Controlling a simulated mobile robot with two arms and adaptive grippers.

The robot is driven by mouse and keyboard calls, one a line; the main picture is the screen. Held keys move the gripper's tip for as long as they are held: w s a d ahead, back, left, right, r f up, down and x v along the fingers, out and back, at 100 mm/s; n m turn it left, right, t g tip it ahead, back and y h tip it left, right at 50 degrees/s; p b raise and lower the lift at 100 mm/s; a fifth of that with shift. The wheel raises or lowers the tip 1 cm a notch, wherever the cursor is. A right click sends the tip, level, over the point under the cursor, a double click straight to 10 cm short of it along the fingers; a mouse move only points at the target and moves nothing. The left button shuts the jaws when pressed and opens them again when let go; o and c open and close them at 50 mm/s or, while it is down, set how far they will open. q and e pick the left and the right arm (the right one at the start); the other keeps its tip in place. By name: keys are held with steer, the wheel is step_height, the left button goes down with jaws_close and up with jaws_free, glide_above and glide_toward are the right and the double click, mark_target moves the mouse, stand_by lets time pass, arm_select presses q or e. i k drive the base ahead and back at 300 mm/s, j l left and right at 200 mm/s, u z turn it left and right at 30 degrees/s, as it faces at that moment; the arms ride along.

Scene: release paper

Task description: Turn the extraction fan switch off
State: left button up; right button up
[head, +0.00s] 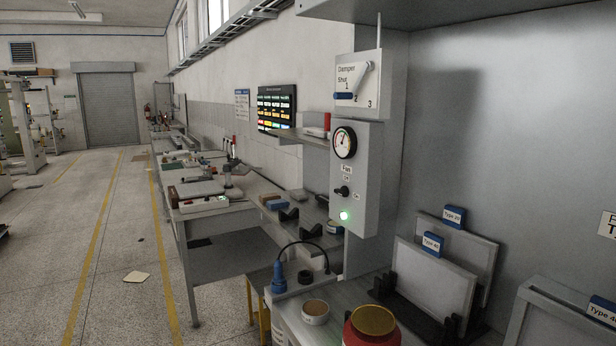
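The fan control box (351,200) is a grey panel on the side of the booth, right of centre in the head view. It carries a label reading "Fan" with "Off" and "On" marks. A small black rotary switch (342,192) sits between the marks; its exact pointing is too small to tell. A green lamp (345,216) below it is lit. A round gauge (344,142) is above it, with its needle up near the top. Neither of my grippers is in view.
A damper panel (358,84) with a lever is above the fan box. A workbench (215,212) runs along the wall. Floor at left is open.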

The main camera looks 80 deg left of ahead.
mark_target(344, 191)
steer(key=u, duration=2.35)
